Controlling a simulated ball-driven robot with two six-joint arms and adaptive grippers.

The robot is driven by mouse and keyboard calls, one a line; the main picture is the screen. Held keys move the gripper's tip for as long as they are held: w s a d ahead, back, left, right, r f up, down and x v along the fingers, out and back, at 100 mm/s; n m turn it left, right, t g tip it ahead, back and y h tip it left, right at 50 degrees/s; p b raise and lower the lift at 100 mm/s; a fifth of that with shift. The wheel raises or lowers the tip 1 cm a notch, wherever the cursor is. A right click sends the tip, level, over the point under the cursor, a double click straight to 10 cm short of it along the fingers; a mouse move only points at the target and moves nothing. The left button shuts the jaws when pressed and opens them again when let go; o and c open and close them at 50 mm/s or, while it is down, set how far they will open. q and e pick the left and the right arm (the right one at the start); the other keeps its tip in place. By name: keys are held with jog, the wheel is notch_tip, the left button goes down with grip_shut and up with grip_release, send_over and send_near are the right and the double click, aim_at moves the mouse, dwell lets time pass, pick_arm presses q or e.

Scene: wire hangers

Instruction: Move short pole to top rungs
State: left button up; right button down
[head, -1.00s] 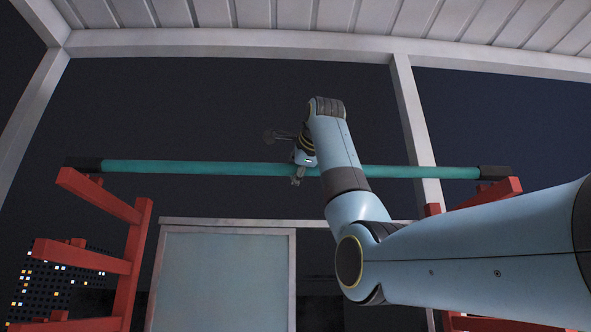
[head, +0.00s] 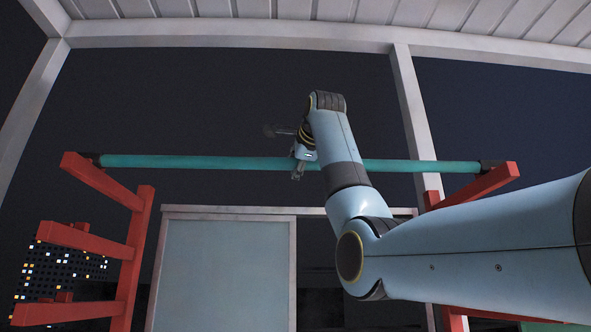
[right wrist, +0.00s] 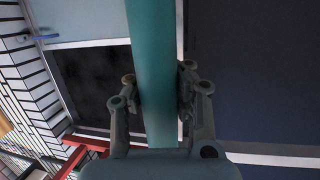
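The short pole (head: 220,162) is a long teal bar with black ends, level across the head view. Its ends lie at the top red rungs: the left top rung (head: 98,180) and the right top rung (head: 480,187). The rung tips partly cover the black ends. I cannot tell whether the pole bears on the rungs. My right gripper (head: 298,170) is at the pole's middle. In the right wrist view, the pole (right wrist: 153,70) runs between its two fingers (right wrist: 156,95), which close against its sides. My left gripper is out of view.
Lower red rungs (head: 85,241) stick out from the left upright (head: 135,255). The right rack is largely behind my right arm. A pale panel (head: 222,270) stands behind, below the pole. A white slatted roof (head: 300,10) is overhead.

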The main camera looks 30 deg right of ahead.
jog(key=c, duration=1.2)
grip_release()
jog(key=shift+s, duration=0.1)
jog(key=shift+s+a+b, duration=0.15)
jog(key=shift+s+b, duration=0.25)
jog(key=shift+b, duration=0.05)
jog(key=shift+b+v, duration=2.15)
jog(key=shift+v, duration=2.35)
jog(key=shift+r, duration=0.1)
